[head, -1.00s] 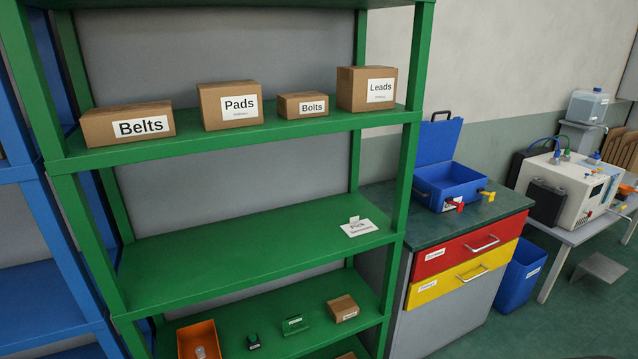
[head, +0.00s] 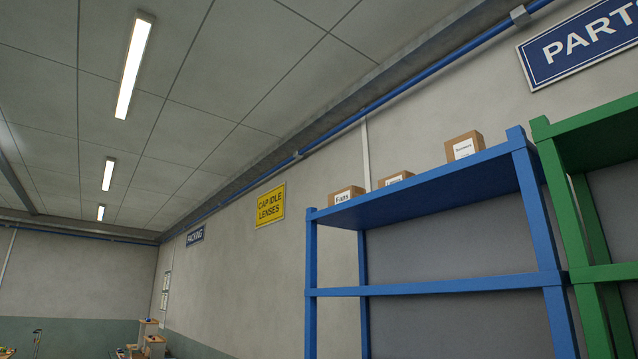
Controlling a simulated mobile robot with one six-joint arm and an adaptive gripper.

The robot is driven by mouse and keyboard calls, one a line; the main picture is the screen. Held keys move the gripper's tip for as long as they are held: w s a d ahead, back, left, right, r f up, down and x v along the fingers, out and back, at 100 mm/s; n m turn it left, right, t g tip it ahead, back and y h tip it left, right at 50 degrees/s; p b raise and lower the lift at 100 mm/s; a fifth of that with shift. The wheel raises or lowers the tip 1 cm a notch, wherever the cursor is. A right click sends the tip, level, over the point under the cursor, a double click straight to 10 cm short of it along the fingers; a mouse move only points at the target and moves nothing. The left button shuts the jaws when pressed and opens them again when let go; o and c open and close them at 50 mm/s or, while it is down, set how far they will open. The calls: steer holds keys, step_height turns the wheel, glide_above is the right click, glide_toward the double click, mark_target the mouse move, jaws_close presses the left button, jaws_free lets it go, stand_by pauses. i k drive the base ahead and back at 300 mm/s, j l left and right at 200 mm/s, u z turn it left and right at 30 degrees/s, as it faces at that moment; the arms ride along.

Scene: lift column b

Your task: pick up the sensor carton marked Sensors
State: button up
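A brown carton (head: 464,147) with a white label stands on the top board of the blue shelf (head: 430,190), near its right end. Its small label seems to read Sensors. To its left on the same board stand a smaller carton (head: 396,179), its label too small to read, and a carton that seems to be marked Fans (head: 346,194). The board's front edge hides the lower parts of these cartons. My gripper is not in view.
A green shelf (head: 592,140) stands against the blue shelf's right side. A blue pipe (head: 400,92) runs along the wall above. A yellow sign (head: 270,204) hangs left of the shelf. Low boxes (head: 152,338) stand far off at the lower left.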

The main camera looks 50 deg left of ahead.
mark_target(472, 142)
steer(key=u, duration=1.55)
